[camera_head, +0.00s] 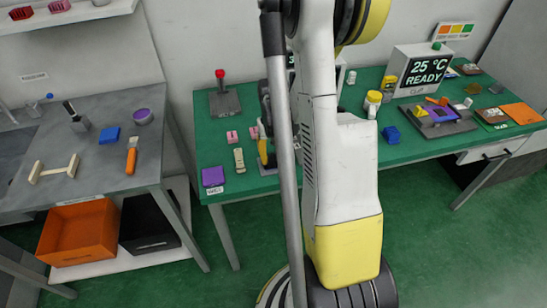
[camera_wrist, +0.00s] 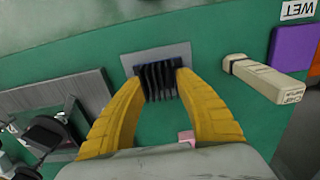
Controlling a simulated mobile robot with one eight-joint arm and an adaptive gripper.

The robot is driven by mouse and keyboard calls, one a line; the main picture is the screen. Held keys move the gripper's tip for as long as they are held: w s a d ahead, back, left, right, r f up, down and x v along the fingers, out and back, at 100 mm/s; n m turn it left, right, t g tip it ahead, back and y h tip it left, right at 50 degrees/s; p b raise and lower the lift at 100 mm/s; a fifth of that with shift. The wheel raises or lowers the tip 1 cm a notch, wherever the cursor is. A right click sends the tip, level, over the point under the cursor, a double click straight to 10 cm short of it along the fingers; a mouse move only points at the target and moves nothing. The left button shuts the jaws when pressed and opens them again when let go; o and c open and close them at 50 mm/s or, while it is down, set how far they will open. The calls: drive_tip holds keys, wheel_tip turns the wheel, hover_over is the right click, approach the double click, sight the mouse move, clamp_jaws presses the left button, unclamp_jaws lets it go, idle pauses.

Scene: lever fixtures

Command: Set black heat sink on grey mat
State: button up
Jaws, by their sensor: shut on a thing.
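The black heat sink (camera_wrist: 160,78) with upright fins is between the two yellow fingers of my gripper (camera_wrist: 161,86) in the wrist view. My gripper is shut on it. The grey mat (camera_wrist: 158,53) lies on the green bench under and around the heat sink; its far part shows beyond the fins. I cannot tell whether the heat sink touches the mat. In the head view, a yellow finger of my gripper (camera_head: 265,152) shows low over the bench at the mat (camera_head: 267,169), partly behind my arm, and the heat sink is largely hidden.
A beige stick-like object (camera_wrist: 262,78) and a purple block (camera_wrist: 293,48) lie right of the mat in the wrist view. A grey plate with a red-knobbed lever (camera_head: 222,98) stands behind. A grey table (camera_head: 90,180) is at left.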

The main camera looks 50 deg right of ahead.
sight(273, 155)
drive_tip(key=shift+f, duration=0.2)
drive_tip(key=o, duration=1.2)
drive_tip(key=shift+o, duration=0.2)
drive_tip(key=shift+r, duration=0.15)
wheel_tip(273, 155, up, 12)
drive_tip(key=p, duration=0.5)
drive_tip(key=s+a+r+n+t, duration=0.2)
drive_tip(key=a+r, duration=0.2)
drive_tip(key=a, duration=0.4)
drive_tip(key=s+a+r+n+t, duration=0.2)
drive_tip(key=a+r, duration=0.3)
drive_tip(key=a, duration=0.4)
drive_tip(key=s+a+r+n+t, duration=0.1)
drive_tip(key=a+r+n+t, duration=0.1)
drive_tip(key=a+r, duration=0.3)
drive_tip(key=a+t, duration=0.1)
drive_tip(key=a, duration=0.2)
drive_tip(key=shift+s+a+r, duration=0.25)
drive_tip(key=shift+s+a, duration=0.15)
